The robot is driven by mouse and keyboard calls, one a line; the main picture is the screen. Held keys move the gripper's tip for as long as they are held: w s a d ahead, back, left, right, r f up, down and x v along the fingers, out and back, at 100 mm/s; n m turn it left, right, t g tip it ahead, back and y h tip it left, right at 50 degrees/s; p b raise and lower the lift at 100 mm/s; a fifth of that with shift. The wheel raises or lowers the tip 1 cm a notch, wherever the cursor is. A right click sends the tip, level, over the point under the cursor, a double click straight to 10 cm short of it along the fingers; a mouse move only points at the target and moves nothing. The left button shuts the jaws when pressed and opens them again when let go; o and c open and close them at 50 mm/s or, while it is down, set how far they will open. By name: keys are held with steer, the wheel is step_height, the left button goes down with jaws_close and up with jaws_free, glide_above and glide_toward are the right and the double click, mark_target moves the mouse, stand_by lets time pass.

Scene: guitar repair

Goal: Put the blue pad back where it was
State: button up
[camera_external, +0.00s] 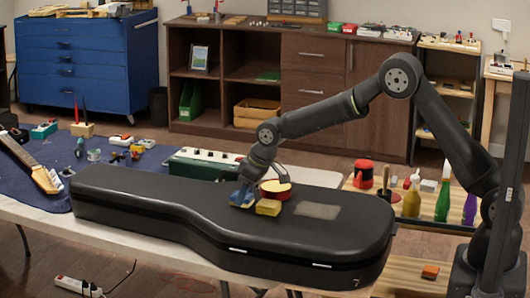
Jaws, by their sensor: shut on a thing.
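The blue pad (241,199) is at the left side of a small group of things on top of the black guitar case (150,198). My gripper (246,184) reaches down over the case and is shut on the blue pad. The pad is at or just above the lid; I cannot tell if it touches. A yellow pad (268,208) lies just right of the blue pad. A round red-and-yellow thing (276,192) sits behind the yellow pad. A flat greyish rectangle (317,211) lies on the lid further right.
A green box with knobs (205,164) stands behind the case. A guitar neck (30,163) and small tools lie on the dark blue cloth at left. Bottles (443,197) stand on the wooden table at right. The left part of the lid is clear.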

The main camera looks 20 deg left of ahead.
steer(key=shift+f, duration=0.2)
steer(key=o, duration=1)
steer(key=shift+o, duration=0.2)
steer(key=shift+r, duration=0.1)
steer(key=v, duration=1.2)
